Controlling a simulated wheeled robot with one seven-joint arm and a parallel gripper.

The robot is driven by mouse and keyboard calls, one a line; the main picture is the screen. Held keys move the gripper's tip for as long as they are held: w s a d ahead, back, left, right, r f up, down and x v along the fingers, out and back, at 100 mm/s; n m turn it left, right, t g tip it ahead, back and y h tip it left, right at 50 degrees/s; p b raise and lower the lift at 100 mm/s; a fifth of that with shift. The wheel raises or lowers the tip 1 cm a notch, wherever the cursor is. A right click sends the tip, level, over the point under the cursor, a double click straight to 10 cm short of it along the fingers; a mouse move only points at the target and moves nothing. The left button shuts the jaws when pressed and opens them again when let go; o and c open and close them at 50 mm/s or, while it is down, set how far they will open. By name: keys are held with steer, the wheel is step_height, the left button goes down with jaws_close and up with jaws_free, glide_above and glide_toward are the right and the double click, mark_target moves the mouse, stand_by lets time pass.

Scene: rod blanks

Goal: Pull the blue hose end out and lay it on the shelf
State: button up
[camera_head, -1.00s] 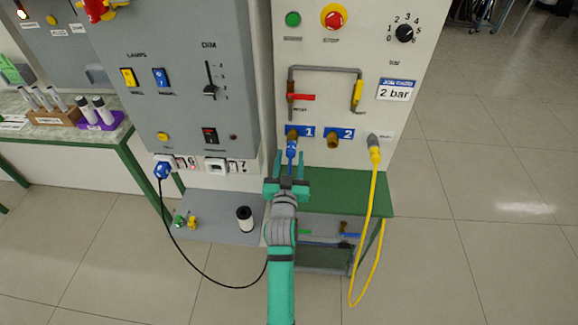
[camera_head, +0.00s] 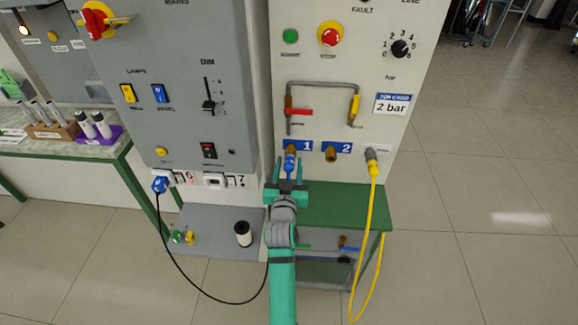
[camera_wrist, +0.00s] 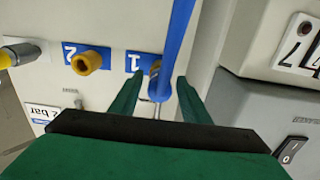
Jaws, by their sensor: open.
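The blue hose end (camera_head: 290,163) sits at the brass port under the blue "1" label, on the white panel. In the wrist view the blue hose (camera_wrist: 176,45) runs from the top edge to port 1. My gripper (camera_head: 288,175) is open just in front of and below port 1. In the wrist view its two green fingers (camera_wrist: 158,98) stand on either side of the hose end, with gaps visible. Whether they reach around it in depth I cannot tell. The green shelf (camera_head: 345,207) lies below the panel, to the right of my gripper.
A brass port 2 (camera_head: 331,154) is right of port 1. A yellow hose (camera_head: 372,220) hangs from a grey fitting beyond it. A black cable (camera_head: 185,270) hangs at left from a blue plug. A grey ledge (camera_head: 215,222) carries a spool (camera_head: 243,233). The green shelf's top looks clear.

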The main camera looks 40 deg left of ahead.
jaws_close()
steer(key=shift+v, duration=2.65)
steer(key=shift+v, duration=2.85)
